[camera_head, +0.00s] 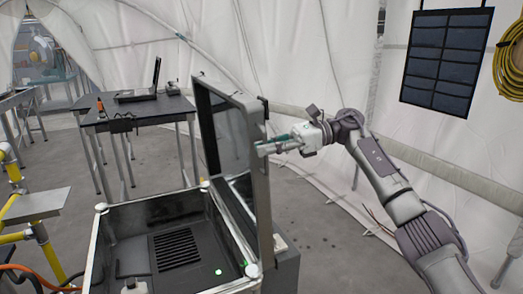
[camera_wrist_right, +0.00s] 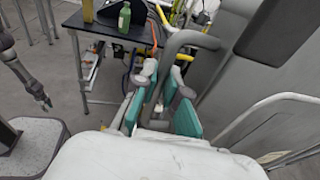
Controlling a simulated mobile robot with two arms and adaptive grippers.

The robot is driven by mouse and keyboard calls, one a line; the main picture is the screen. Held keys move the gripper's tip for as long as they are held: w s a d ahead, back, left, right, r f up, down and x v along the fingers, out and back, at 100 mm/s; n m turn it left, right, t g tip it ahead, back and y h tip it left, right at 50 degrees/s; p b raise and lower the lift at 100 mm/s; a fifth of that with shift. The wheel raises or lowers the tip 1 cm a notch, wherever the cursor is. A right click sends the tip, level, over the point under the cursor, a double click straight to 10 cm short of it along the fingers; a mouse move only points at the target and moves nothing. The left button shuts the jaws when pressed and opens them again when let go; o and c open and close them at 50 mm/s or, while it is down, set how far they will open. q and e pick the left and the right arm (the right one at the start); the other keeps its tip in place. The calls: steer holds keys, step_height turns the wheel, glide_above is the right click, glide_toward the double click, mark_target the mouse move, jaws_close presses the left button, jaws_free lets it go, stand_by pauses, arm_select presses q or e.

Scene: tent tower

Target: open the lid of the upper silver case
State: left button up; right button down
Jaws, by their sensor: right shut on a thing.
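The upper silver case (camera_head: 115,208) is open in the head view, with a dark interior, a black vented panel and a small green light. Its lid (camera_head: 262,190) stands steeply raised along the right side of the case. My right gripper (camera_head: 270,147) is at the outer face of the lid. In the right wrist view, the teal-padded fingers (camera_wrist_right: 168,112) are closed around a grey curved handle (camera_wrist_right: 185,40) beside the grey lid. What looks like my left gripper (camera_wrist_right: 42,98) hangs at the left of the wrist view, away from the case; its fingers are too small to judge.
A dark table (camera_head: 140,116) with a laptop (camera_head: 150,84) stands behind the case. Yellow pipework (camera_head: 45,245) is at the lower left. A solar panel (camera_head: 443,60) and a yellow cable coil (camera_head: 510,65) hang at the right. The floor between the table and tent wall is clear.

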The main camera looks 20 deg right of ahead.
arm_select(q)
steer(key=shift+a, duration=0.2)
arm_select(e)
steer(key=shift+d+r, duration=0.1)
steer(key=shift+r, duration=0.1)
steer(key=c, duration=1.6)
jaws_free()
arm_select(q)
steer(key=shift+a, duration=0.2)
arm_select(e)
steer(key=shift+o, duration=0.6)
steer(key=shift+d+f, duration=0.1)
steer(key=shift+f, duration=0.05)
steer(key=v, duration=1.2)
